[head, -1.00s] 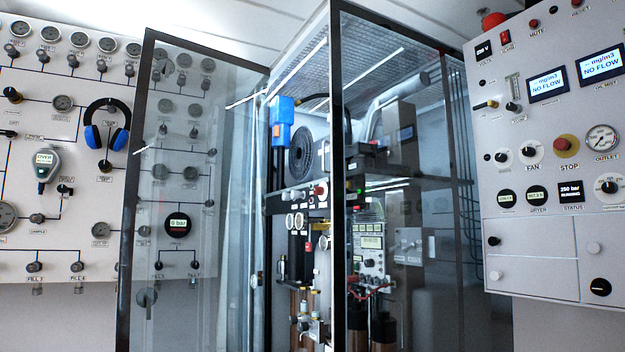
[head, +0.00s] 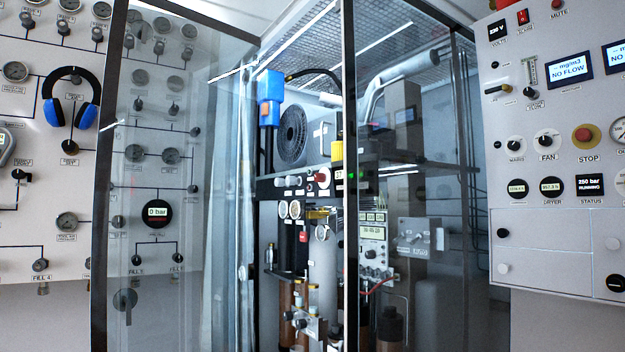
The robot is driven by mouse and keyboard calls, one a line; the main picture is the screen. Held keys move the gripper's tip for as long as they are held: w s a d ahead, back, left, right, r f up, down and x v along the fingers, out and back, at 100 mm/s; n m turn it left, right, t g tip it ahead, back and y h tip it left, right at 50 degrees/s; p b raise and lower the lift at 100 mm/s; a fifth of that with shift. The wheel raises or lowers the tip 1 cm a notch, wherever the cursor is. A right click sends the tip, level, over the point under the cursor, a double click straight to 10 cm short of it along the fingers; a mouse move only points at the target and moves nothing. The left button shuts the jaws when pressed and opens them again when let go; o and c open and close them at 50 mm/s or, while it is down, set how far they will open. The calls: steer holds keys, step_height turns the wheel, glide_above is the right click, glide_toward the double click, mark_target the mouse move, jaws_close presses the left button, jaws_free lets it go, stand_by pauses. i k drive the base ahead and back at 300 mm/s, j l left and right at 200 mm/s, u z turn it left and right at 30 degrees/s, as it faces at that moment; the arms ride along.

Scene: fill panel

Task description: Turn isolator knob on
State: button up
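I cannot read any label that names the isolator knob. A round black knob with a light bar (head: 615,284) sits at the lower right corner of the right control panel (head: 545,277), partly cut by the frame edge. Its bar looks nearly level. A grey rotary handle (head: 125,300) shows through the glass door, low on the left wall panel. I cannot tell which of these, if either, is the isolator knob. My gripper is not in view.
A framed glass door (head: 100,200) stands open in front of the left panel. The glass cabinet (head: 350,180) with machinery inside fills the middle. Blue headphones (head: 70,98) hang at the left. The right panel carries a red stop button (head: 584,136), a fan knob (head: 546,140) and screens.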

mark_target(319, 177)
steer(key=i+j+z, duration=0.1)
steer(key=j, duration=0.25)
steer(key=i+j+z, duration=0.1)
steer(key=j, duration=0.3)
steer(key=i+j+z, duration=0.1)
steer(key=i+j, duration=0.15)
steer(key=j, duration=0.15)
